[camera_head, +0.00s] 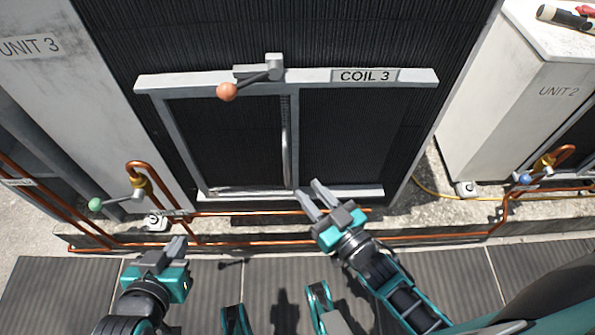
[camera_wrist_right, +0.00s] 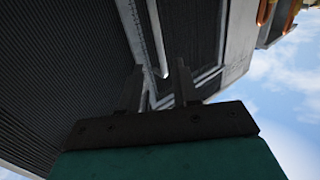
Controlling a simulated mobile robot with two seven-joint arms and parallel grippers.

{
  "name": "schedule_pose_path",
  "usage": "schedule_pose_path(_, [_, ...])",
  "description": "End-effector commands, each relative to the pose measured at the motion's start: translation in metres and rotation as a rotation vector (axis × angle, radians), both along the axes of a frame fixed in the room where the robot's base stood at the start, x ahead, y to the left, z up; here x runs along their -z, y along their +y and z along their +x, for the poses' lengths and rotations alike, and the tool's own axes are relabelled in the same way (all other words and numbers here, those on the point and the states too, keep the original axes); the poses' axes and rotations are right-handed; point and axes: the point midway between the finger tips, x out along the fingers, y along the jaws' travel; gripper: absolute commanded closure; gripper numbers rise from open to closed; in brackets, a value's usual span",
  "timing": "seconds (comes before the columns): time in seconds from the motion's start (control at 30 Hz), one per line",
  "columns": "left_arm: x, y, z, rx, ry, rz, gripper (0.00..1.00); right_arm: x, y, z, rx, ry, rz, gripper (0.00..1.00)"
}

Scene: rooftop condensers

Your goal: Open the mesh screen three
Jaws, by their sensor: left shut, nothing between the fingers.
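Mesh screen three is a grey-framed dark panel (camera_head: 235,140) under the COIL 3 label (camera_head: 364,76) in the head view. A slim vertical handle (camera_head: 287,150) runs along its right side. My right gripper (camera_head: 307,190) is open and empty by the lower end of the handle. In the right wrist view, the pale handle bar (camera_wrist_right: 157,40) shows beyond and between the open fingers (camera_wrist_right: 157,88); I cannot tell any contact. My left gripper (camera_head: 174,247) is shut and empty, low at left.
Copper pipes (camera_head: 270,241) run low in front of the unit. A green-knobbed valve (camera_head: 96,204) stands at left and a blue-knobbed one (camera_head: 525,179) at right. The Unit 2 cabinet (camera_head: 500,120) stands at right, with tools on top.

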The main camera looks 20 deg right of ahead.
Motion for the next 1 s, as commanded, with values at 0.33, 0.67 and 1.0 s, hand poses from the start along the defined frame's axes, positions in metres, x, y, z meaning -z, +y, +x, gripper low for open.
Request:
schedule_pose_path(0.33, [-0.004,0.001,0.0,-0.001,0.002,0.001,1.0,-0.001,-0.011,-0.028,0.0,-0.002,0.001,0.69])
schedule_pose_path(0.67, [-0.004,0.0,0.0,-0.004,0.003,-0.004,1.0,0.0,-0.01,-0.028,0.0,-0.002,0.001,0.69])
schedule_pose_path(1.0, [-0.004,-0.001,0.0,-0.006,0.003,-0.007,1.0,-0.002,-0.015,-0.023,0.031,0.046,-0.018,0.69])
